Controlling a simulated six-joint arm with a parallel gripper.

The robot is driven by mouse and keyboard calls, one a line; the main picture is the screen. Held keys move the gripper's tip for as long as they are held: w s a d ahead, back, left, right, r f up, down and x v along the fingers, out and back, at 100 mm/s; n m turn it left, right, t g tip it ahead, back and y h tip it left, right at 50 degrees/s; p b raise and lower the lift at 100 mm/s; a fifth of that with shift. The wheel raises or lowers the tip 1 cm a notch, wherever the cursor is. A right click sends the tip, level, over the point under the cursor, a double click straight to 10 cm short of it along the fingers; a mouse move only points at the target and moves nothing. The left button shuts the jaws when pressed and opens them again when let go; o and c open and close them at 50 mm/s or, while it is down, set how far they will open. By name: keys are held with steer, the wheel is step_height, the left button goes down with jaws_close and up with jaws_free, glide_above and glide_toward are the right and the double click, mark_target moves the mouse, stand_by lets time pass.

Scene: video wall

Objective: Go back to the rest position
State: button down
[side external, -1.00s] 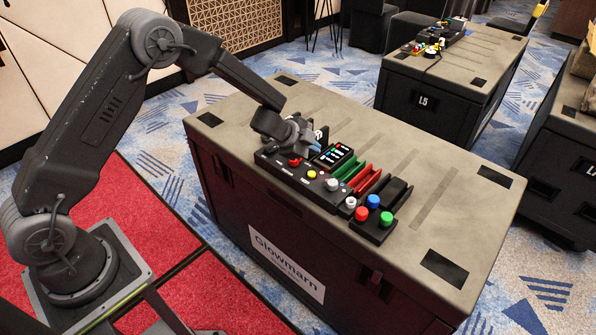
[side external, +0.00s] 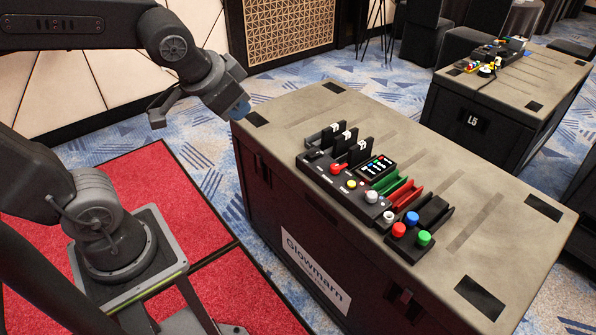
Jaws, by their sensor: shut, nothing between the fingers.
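My gripper (side external: 238,108) is up at the left, in the air beside the near left corner of the black case (side external: 300,232). It is shut and empty, with bluish fingertips pointing down. It is well clear of the control panel (side external: 318,171) on the case top. The panel has a red lever knob (side external: 337,168), a small lit screen (side external: 376,168), a yellow button (side external: 352,184) and a silver knob (side external: 372,196). My upper arm is folded back toward the upper left.
Black upright slots (side external: 350,147) stand behind the panel. Green (side external: 386,183) and red (side external: 404,195) trays and red, blue (side external: 411,218) and green (side external: 424,238) buttons sit to its right. A second case (side external: 470,122) stands behind.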

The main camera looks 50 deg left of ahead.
steer(key=s+d+g+h, duration=0.1)
steer(key=s+d, duration=0.1)
steer(key=s, duration=0.4)
steer(key=shift+s+d+f+n+h, duration=0.3)
steer(key=shift+f+h, duration=0.05)
steer(key=shift+h, duration=0.05)
stand_by(2.7)
